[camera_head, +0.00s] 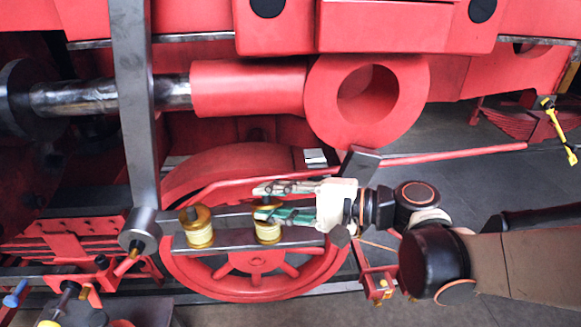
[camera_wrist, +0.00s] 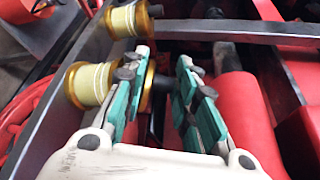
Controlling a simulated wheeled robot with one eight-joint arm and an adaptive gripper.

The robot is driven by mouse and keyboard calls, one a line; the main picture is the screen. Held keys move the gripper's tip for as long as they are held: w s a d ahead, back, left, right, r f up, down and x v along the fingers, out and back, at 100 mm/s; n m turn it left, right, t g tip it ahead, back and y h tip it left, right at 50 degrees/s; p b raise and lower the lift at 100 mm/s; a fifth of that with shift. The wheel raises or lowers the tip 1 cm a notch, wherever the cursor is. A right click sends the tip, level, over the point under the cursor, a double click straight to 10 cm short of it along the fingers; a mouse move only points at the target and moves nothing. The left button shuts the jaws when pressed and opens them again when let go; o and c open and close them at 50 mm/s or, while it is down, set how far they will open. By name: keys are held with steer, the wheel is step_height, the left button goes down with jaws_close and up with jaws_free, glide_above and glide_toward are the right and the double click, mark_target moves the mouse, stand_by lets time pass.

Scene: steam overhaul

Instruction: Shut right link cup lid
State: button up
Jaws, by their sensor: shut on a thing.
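The right link cup (camera_head: 268,234) is a yellow-banded brass cup standing upright on the grey link bar. Its brass lid (camera_head: 266,212) with a dark knob sits at the cup's top in the head view. My gripper (camera_head: 260,201) reaches in from the right, its green-padded fingers around the lid and knob. In the wrist view my gripper (camera_wrist: 165,72) has its fingers on both sides of the dark knob, shut on the lid. The right link cup (camera_wrist: 90,84) shows there beside the left finger, which hides part of it. I cannot tell whether the lid is fully seated.
A second cup, the left one (camera_head: 198,233), stands on the same bar (camera_head: 230,242), close by on the left. A red wheel (camera_head: 255,288) lies behind the bar. A grey upright rod (camera_head: 137,130) stands at left, and a thick red cylinder (camera_head: 250,90) is above.

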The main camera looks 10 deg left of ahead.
stand_by(0.6)
steer(key=o, duration=0.9)
steer(key=shift+c, duration=0.2)
